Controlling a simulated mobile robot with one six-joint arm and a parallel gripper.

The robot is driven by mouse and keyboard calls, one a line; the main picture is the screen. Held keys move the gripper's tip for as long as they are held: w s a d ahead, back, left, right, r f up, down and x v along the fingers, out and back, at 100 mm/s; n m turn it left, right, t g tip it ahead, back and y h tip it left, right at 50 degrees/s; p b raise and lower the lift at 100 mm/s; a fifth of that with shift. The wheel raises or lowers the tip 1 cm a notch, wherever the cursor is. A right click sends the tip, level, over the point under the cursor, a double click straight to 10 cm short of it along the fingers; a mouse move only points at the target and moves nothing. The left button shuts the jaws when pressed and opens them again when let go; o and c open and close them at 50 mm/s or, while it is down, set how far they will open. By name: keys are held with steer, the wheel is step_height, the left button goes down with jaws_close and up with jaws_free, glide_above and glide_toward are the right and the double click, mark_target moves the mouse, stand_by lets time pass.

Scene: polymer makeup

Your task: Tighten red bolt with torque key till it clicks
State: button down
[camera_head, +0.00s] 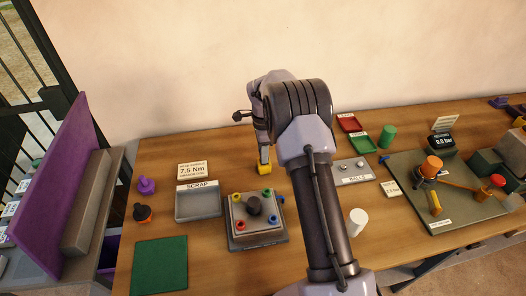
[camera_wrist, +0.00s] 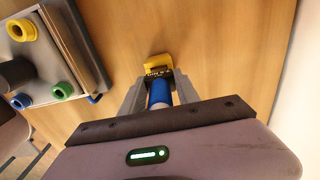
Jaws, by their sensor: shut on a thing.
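The red bolt (camera_head: 242,227) sits at the front left corner of a grey block (camera_head: 256,229) on the table. Yellow, green and blue ones stand at the other corners, with a dark knob in the middle. The wrist view shows part of this block at upper left; the red bolt is out of that view. My gripper (camera_wrist: 159,82) is shut on the torque key, whose blue handle (camera_wrist: 159,93) lies between the fingers. Its yellow head (camera_head: 264,169) points away from the wrist. In the head view the key is behind and right of the block, apart from it.
A grey scrap tray (camera_head: 197,205) and a 7.5 Nm sign (camera_head: 192,170) stand left of the block. A green mat (camera_head: 160,265) lies front left. A white cylinder (camera_head: 357,221) and a balls tray (camera_head: 354,172) are to the right. My arm hides some table.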

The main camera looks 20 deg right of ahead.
steer(key=shift+f+b, duration=0.45)
steer(key=shift+f, duration=0.25)
steer(key=c, duration=0.8)
jaws_free()
steer(key=shift+r, duration=0.1)
step_height(320, 180, up, 17)
steer(key=p, duration=0.4)
steer(key=shift+r+p, duration=0.2)
steer(key=shift+p, duration=0.1)
